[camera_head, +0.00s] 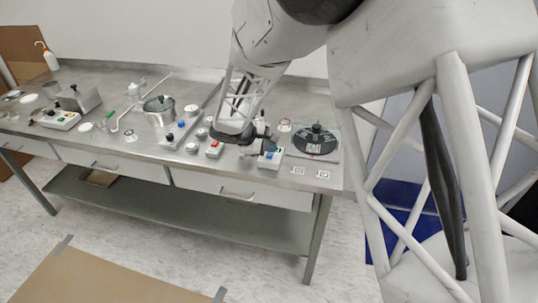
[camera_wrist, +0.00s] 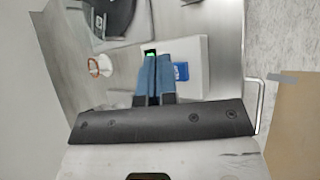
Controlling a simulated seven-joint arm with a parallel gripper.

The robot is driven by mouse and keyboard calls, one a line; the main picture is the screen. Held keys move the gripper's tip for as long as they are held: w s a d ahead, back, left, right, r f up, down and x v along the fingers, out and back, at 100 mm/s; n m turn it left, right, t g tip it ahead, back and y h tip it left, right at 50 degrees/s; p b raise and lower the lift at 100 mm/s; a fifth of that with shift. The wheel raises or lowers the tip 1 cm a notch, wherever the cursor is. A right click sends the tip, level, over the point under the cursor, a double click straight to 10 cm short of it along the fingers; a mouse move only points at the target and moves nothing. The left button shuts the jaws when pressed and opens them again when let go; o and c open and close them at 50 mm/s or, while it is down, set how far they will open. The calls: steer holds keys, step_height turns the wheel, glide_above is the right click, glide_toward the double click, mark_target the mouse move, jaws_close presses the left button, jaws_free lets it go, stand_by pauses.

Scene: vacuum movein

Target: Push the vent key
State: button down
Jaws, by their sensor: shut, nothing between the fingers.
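A small white control box (camera_head: 268,163) stands near the front edge of the bench, to the right of the middle. It carries a blue key (camera_wrist: 181,71) and a small green spot (camera_wrist: 149,52); I cannot read which one is the vent key. My gripper (camera_wrist: 151,58) is shut and empty, with its blue fingers over the box (camera_wrist: 198,50) in the wrist view. The fingertips overlap the green spot and the blue key is just right of them. Contact cannot be told. In the head view my gripper (camera_head: 263,147) covers part of the box.
A round dark device (camera_head: 315,139) sits on a plate right of the box. A copper-rimmed ring (camera_head: 284,125) lies behind. A metal pot (camera_head: 159,110) and other boxes stand farther left.

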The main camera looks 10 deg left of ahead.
mark_target(270, 156)
steer(key=shift+f, duration=0.55)
stand_by(0.7)
steer(key=shift+r, duration=0.55)
steer(key=shift+r, duration=0.15)
stand_by(0.3)
steer(key=shift+r, duration=2.9)
steer(key=shift+d, duration=0.1)
